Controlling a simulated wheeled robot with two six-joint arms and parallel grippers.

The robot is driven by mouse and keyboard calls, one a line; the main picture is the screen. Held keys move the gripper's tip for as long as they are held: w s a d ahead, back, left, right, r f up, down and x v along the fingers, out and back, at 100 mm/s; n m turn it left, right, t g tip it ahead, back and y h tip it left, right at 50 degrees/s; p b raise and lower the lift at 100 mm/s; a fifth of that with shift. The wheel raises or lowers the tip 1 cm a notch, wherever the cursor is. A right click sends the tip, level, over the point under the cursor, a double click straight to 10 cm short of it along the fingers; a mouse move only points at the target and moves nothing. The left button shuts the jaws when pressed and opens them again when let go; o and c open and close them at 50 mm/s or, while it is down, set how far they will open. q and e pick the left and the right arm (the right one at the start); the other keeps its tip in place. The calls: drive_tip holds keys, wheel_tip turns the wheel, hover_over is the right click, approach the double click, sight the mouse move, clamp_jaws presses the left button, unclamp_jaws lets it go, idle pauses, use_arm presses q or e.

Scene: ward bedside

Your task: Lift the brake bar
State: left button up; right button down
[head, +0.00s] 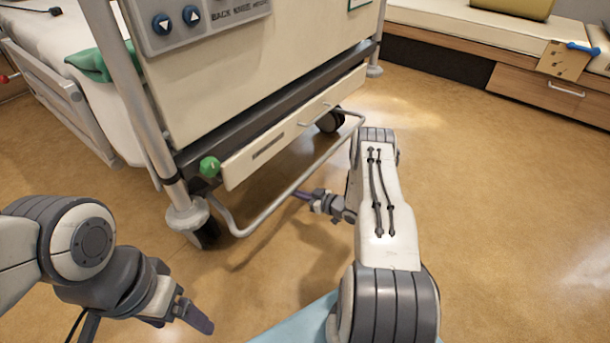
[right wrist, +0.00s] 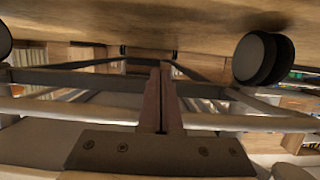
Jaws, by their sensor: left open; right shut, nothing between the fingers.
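The brake bar (head: 266,212) is a pale metal tube that loops out low below the bed's end panel, just above the floor. In the right wrist view a pale bar, which looks like the brake bar (right wrist: 245,121), runs across behind the fingers. My right gripper (head: 303,195) is shut and empty, its tips low and close to the bar's middle in the head view. I cannot tell whether they touch it. In the right wrist view its closed fingers (right wrist: 163,95) cross the bar's line. My left gripper (head: 198,318) is open and empty at the lower left, away from the bar.
The bed end (head: 260,65) rises over the bar, with a green knob (head: 209,166) at a pale drawer-like panel. A caster (head: 205,232) stands at the bar's left end; another wheel (right wrist: 262,58) shows in the right wrist view. The floor at right is clear.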

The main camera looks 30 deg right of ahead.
drive_tip(key=shift+s+f, duration=0.1)
drive_tip(key=shift+s, duration=0.05)
drive_tip(key=s+d+f, duration=0.1)
drive_tip(key=s+d, duration=0.1)
drive_tip(key=s, duration=0.4)
drive_tip(key=shift+s+d+f+p, duration=0.15)
drive_tip(key=shift+d+f+p, duration=0.1)
drive_tip(key=shift+d+p, duration=0.1)
idle(0.4)
